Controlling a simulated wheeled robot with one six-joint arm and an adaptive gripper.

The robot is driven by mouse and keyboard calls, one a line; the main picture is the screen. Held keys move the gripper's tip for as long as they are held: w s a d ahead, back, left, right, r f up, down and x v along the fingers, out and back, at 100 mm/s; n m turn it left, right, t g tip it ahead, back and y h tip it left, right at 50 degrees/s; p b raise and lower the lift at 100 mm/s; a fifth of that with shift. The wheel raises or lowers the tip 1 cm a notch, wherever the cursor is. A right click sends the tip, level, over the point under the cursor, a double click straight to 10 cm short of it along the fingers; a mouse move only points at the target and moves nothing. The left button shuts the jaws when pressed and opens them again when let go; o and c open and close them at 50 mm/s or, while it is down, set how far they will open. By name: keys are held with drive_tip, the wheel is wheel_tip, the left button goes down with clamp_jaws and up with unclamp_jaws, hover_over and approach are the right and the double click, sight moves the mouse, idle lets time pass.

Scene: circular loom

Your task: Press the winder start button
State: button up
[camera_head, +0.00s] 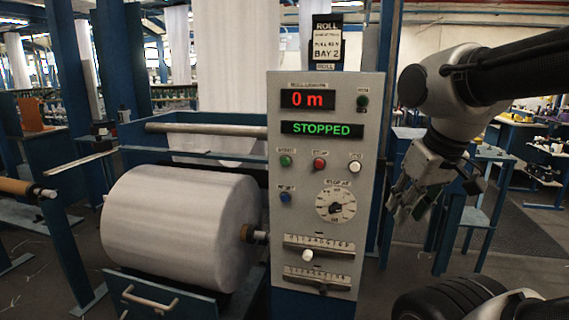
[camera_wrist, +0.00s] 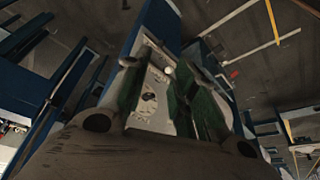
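The winder's grey control panel (camera_head: 272,230) faces me in the head view. A green button (camera_head: 286,161) sits at the left of its button row, under a small blurred label that seems to read START. A red button (camera_head: 320,164) and a white button (camera_head: 355,167) are to its right, and a blue button (camera_head: 285,197) is below it. The displays read "0 m" (camera_head: 307,99) and "STOPPED" (camera_head: 322,130). My gripper (camera_head: 412,204) is right of the panel, apart from it, pointing down. In the wrist view its fingers (camera_wrist: 158,100) are apart and empty, with part of the panel between them.
A dial (camera_head: 336,205) and two slider scales with knobs (camera_head: 307,255) are on the lower panel. A large white fabric roll (camera_head: 180,225) lies left of the panel. Blue frame posts stand around. A blue stand (camera_head: 470,215) is behind my gripper.

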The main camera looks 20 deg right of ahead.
clamp_jaws()
idle(1.0)
